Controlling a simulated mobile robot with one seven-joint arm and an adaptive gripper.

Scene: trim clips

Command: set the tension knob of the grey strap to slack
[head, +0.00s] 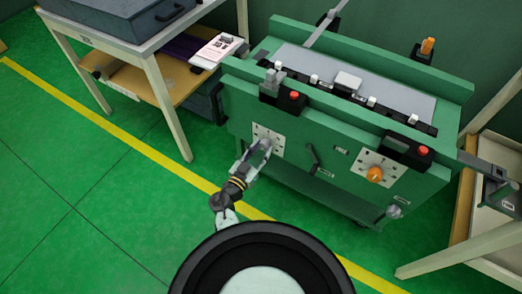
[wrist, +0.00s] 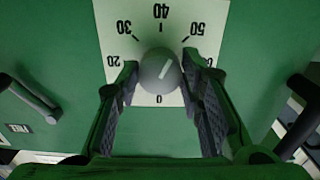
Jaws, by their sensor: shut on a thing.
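A round grey knob (wrist: 159,71) sits on a white dial plate (wrist: 118,22) in the wrist view. Its pale pointer line slants to the upper right, roughly between the 40 and 50 marks. A 0 is marked below it. My gripper (wrist: 159,74) is shut on the grey knob, with one dark finger on each side. In the head view my gripper (head: 261,146) reaches the left dial plate (head: 276,151) on the front of the green machine (head: 318,131); the knob is mostly hidden there. A separate orange knob (head: 374,174) sits on the right plate. I cannot make out a slack label.
A dark lever handle (head: 313,158) is between the two plates. Red buttons (head: 294,96) sit on dark boxes along the machine's front edge. A table (head: 159,45) stands at the left and a wooden stand (head: 457,256) at the right. The green floor at the left is clear.

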